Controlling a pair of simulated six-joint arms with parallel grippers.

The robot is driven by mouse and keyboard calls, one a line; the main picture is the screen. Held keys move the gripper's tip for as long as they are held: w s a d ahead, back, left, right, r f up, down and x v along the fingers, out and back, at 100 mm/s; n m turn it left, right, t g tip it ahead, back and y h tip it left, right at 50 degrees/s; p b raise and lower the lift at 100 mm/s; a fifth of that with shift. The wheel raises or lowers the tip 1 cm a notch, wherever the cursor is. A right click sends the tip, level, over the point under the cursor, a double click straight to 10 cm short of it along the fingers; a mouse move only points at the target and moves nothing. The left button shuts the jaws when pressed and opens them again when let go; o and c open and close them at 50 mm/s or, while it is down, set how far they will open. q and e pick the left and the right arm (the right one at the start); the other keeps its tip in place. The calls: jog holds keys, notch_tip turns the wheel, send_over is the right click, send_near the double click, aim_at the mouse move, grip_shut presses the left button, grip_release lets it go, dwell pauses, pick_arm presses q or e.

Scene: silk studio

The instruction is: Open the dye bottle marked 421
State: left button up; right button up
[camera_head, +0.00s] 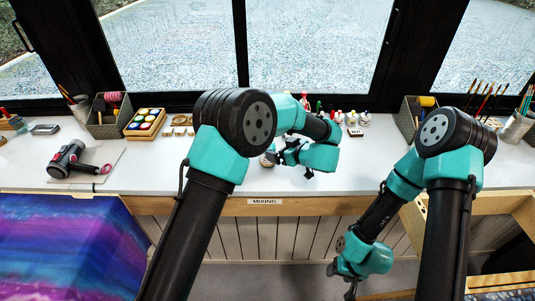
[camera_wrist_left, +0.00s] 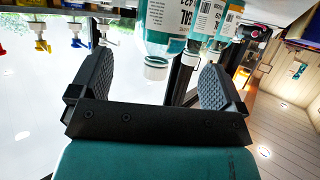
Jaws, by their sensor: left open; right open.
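In the left wrist view, which looks upside down, a clear bottle (camera_wrist_left: 168,22) has a white label with partly cut-off print that seems to include 421. Its pale cap (camera_wrist_left: 156,70) lies in the picture between the two dark fingers of my left gripper (camera_wrist_left: 155,80). The gripper is open, with gaps on both sides of the cap. In the head view my left gripper (camera_head: 274,158) is near the front edge of the table, and my arm hides much of the spot. My right gripper (camera_head: 350,287) is open and empty, low in front of the table.
Other labelled bottles (camera_wrist_left: 206,20) stand right beside this one. A row of small bottles (camera_head: 340,117) stands at the back of the white table (camera_head: 215,180). A paint box (camera_head: 145,122), a grey bin (camera_head: 108,118) and a dark tool (camera_head: 66,160) are on the left.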

aim_at(273, 148)
pick_arm(q)
jog(key=shift+x, duration=1.05)
jog(key=shift+x, duration=2.6)
jog(key=c, duration=1.2)
